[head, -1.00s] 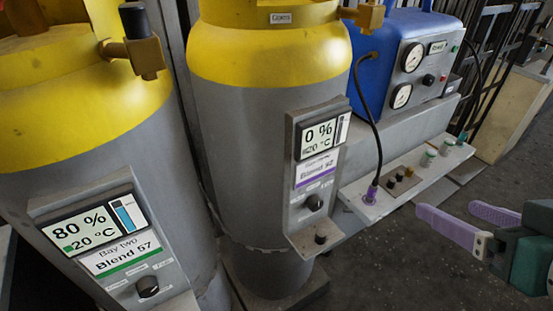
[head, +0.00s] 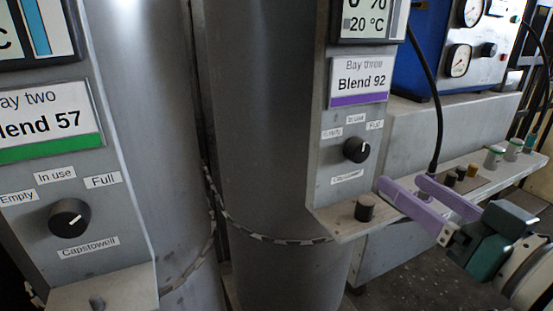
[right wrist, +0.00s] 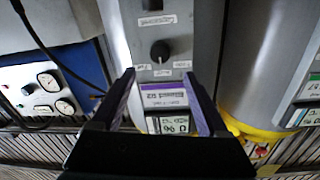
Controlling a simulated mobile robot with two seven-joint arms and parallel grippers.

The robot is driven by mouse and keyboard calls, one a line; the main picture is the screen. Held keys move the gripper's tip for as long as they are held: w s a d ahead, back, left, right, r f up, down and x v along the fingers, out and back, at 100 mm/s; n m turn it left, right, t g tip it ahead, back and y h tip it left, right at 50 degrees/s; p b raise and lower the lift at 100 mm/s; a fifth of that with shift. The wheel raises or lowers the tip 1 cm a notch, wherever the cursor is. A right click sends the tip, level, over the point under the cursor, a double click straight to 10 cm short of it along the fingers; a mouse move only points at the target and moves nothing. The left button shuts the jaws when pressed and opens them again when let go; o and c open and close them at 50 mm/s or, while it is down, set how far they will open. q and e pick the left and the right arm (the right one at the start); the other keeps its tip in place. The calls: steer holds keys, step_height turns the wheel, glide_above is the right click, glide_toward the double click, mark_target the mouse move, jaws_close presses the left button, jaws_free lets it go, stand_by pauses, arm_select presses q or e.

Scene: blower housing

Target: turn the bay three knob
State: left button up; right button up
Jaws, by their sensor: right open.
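The bay three knob (head: 356,150) is a small black dial on the grey panel below the "Bay three Blend 92" label (head: 359,82). Its white mark points roughly upward, with the Empty, In use and Full tags around its upper side. My right gripper (head: 404,183) has purple fingers, open and empty, to the lower right of the knob and apart from it. In the right wrist view, which is upside down, the knob (right wrist: 160,50) lies beyond the fingertips, between their lines. My left gripper is not in view.
A second black knob (head: 365,208) stands on the ledge below. The bay two knob (head: 69,218) is at the left. A black cable (head: 430,90) drops to the shelf behind my gripper. A chain (head: 270,238) crosses the cylinders. The blue gauge box (head: 430,50) is at upper right.

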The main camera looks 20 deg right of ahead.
mark_target(362, 152)
steer(key=w+b, duration=0.2)
steer(key=w, duration=0.7)
steer(key=shift+w+a+r, duration=0.1)
steer(key=shift+w, duration=0.05)
steer(key=shift+c, duration=0.2)
steer(key=c, duration=0.3)
jaws_close()
